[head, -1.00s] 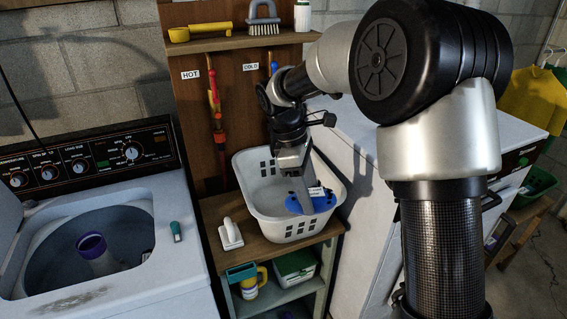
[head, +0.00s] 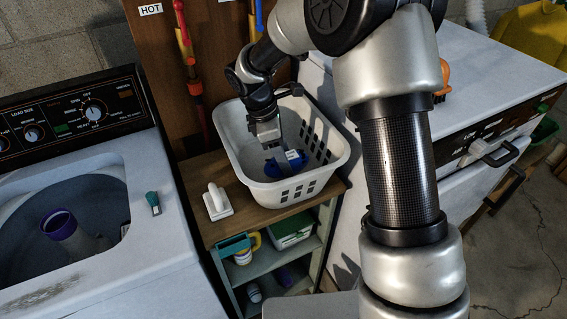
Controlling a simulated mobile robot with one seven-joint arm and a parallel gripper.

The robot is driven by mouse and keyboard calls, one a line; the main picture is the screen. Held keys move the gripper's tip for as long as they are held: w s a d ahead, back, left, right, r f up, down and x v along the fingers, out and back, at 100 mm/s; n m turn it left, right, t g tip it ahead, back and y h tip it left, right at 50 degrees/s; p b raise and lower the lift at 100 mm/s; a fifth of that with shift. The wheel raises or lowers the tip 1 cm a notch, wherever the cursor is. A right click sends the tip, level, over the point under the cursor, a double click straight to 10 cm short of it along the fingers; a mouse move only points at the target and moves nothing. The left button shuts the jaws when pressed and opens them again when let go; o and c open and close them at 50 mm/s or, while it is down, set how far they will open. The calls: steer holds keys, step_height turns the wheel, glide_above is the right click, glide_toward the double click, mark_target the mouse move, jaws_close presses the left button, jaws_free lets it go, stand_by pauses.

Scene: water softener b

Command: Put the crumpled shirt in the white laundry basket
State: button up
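The white laundry basket (head: 262,194) stands on the wooden top of a low shelf unit, between the washer and the dryer. A small blue cloth-like bundle with a pale patch (head: 284,169) is inside it, low down near the front right; it looks like the crumpled shirt. My gripper (head: 276,148) points down inside the basket, just above and against the blue bundle in the picture. Its fingertips overlap the bundle, so I cannot tell whether they are apart or closed on it.
An open washer (head: 90,215) stands at left with a purple-topped agitator. A white brush-like item (head: 217,202) lies left of the basket. The white dryer (head: 480,70) is at right, with an orange object (head: 443,75) on top. Bottles and a box fill the lower shelves.

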steer(key=shift+f, duration=1.9)
steer(key=shift+f, duration=0.2)
steer(key=o, duration=1.2)
steer(key=shift+c, duration=0.2)
steer(key=shift+r, duration=0.1)
